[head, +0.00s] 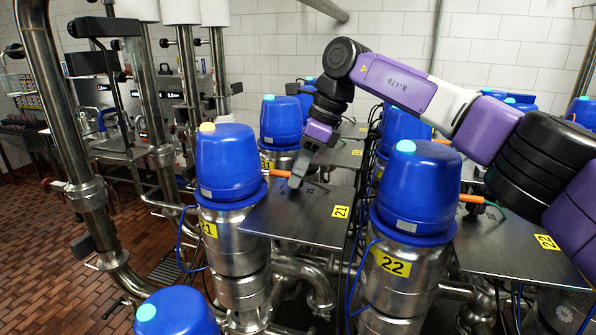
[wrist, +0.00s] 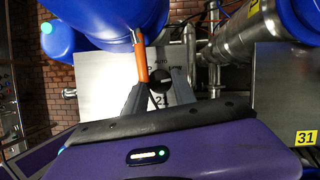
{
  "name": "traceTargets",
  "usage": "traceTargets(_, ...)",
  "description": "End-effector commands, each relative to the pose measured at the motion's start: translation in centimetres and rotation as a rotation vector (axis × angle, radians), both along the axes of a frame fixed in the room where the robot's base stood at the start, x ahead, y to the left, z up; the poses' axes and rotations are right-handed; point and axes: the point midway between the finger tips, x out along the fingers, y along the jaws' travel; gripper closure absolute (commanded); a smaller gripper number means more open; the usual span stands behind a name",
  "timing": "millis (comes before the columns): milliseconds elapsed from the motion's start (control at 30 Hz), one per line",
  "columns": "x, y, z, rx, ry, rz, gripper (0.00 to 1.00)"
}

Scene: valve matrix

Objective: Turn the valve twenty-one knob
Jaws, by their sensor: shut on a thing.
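Valve twenty-one (head: 228,165) is a steel body with a blue cap, a yellowish top light and a yellow "21" label. A grey plate (head: 290,222) with its own "21" label joins its right side. In the wrist view the same plate (wrist: 98,92) shows "AUTO" lettering and part of a "21" behind the fingers. The small black valve twenty-one knob (wrist: 158,76) is at my fingertips, partly covered. My gripper (head: 295,182) points down onto the plate and is shut on the knob. The knob is hidden in the head view.
An orange connector (wrist: 140,55) sits close beside my fingers, running from the blue cap. Valve twenty-two (head: 415,190) stands to the right with its own plate (head: 510,250). Another blue-capped valve (head: 175,312) is in front. Steel pipes (head: 65,120) rise at the left.

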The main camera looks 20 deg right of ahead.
Motion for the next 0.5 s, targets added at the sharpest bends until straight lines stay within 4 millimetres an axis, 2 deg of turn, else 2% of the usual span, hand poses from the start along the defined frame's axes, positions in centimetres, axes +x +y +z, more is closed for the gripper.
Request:
traceTargets(267, -0.06, -0.03, -0.12, -0.001, -0.001, -0.057, 1.00)
traceTargets(500, -0.16, 0.00, -0.28, -0.002, -0.003, -0.216, 1.00)
